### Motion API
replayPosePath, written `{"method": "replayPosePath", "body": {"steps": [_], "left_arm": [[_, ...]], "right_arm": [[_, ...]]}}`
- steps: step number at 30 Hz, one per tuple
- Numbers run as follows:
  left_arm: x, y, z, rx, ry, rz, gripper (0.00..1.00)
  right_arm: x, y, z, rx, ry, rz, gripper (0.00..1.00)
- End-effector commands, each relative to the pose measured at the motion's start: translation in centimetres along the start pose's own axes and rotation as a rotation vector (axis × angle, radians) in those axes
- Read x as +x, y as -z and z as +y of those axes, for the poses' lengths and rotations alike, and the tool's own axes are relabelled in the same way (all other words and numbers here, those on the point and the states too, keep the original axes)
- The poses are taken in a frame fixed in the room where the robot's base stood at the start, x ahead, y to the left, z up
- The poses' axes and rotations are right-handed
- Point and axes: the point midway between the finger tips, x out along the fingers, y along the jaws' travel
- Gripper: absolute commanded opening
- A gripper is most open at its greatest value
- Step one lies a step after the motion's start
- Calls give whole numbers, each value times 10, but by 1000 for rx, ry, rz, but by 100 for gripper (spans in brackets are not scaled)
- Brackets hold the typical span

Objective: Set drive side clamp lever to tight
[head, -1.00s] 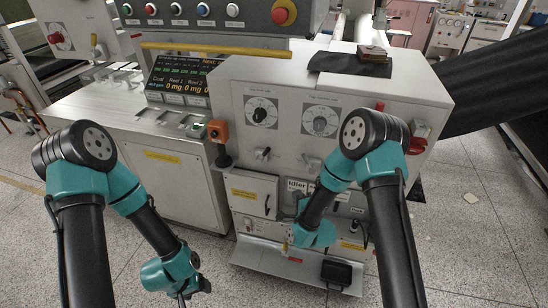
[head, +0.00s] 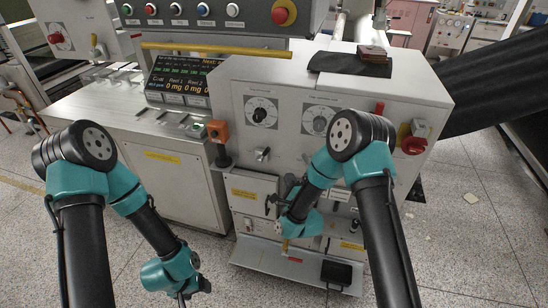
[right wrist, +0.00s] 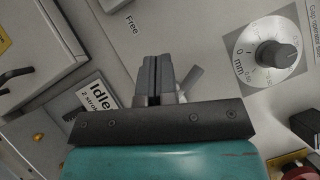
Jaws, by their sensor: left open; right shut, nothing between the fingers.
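A small grey lever (head: 262,154) sits on the machine's front below the left dial; I cannot read which side it is for. In the right wrist view a grey lever (right wrist: 191,82) shows partly behind my right gripper (right wrist: 155,62), near a "Free" label (right wrist: 132,25). The right gripper is shut and empty, in front of the panel; whether it touches the lever I cannot tell. In the head view the right gripper (head: 287,183) is near the door's upper right corner. The spot below the right dial is hidden by my right arm. My left gripper (head: 182,297) is open, low at the bottom edge.
The left dial (head: 262,112) and right dial (head: 318,119) are on the panel.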

Motion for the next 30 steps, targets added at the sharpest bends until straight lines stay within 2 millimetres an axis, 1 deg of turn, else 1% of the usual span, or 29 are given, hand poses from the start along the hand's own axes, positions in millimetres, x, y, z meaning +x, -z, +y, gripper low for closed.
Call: {"method": "replayPosePath", "body": {"steps": [15, 18, 21, 25, 30], "left_arm": [[0, 0, 0, 0, 0, 0, 67], [0, 0, 0, 0, 0, 0, 67], [0, 0, 0, 0, 0, 0, 67], [0, 0, 0, 0, 0, 0, 67], [0, 0, 0, 0, 0, 0, 67]], "right_arm": [[86, -1, -1, 0, 3, -1, 0], [96, -15, 0, 0, 1, -3, 0], [104, -22, 0, 0, 1, -2, 0], [109, -28, 0, 0, -1, -1, 0], [110, -28, 0, 0, -1, 0, 0]]}}
